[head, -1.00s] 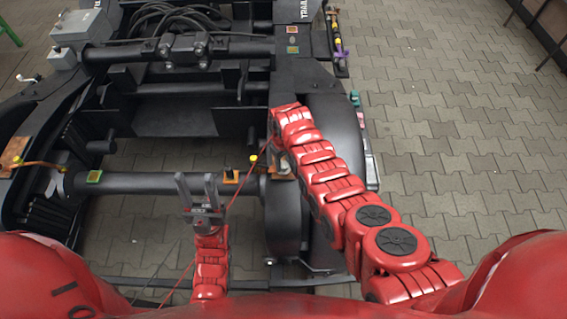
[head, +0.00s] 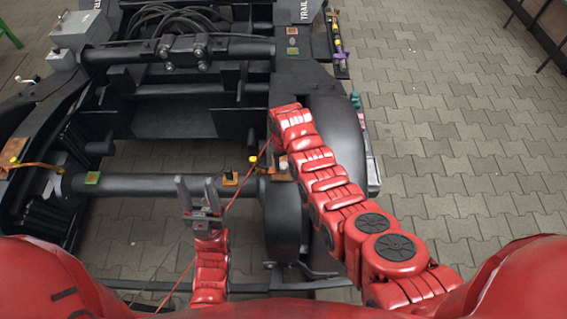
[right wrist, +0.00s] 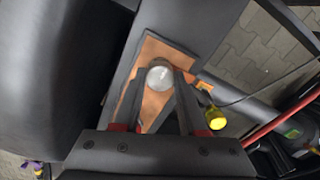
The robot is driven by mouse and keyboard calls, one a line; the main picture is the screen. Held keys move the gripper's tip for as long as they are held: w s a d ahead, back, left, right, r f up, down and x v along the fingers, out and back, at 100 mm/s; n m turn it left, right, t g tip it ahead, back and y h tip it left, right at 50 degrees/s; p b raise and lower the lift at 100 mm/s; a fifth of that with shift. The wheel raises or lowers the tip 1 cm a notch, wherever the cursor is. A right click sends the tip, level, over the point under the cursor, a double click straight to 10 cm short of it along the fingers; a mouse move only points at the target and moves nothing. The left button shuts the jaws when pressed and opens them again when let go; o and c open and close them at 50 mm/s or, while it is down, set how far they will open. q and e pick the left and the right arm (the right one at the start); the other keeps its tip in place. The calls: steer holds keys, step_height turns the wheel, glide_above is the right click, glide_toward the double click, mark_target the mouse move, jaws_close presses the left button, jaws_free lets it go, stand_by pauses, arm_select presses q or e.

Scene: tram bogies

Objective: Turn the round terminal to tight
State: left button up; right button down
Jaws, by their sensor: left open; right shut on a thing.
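The round terminal (right wrist: 160,77) is a pale metal knob on a copper-coloured plate (right wrist: 154,49) in the right wrist view. My right gripper (right wrist: 158,84) is shut on it, one dark finger on each side. In the head view the copper plate (head: 280,174) shows beside the dark wheel, under my right arm; the right gripper's fingers are hidden there by the arm. My left gripper (head: 197,190) is open and empty, fingers pointing up, in front of the dark axle tube (head: 150,183).
A yellow-ended part (right wrist: 215,118) with a dark cable lies right of the plate. A thin red cable (head: 238,192) runs past my left gripper. The black bogie frame (head: 295,65) surrounds the work area. Paved floor (head: 470,150) is clear at right.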

steer(key=shift+c, duration=2.3)
jaws_free()
steer(key=shift+r, duration=0.15)
step_height(320, 180, up, 8)
steer(key=shift+w+r+b, duration=0.1)
steer(key=shift+b, duration=0.75)
step_height(320, 180, up, 9)
steer(key=p, duration=0.8)
glide_above(283, 165)
steer(key=shift+d, duration=0.1)
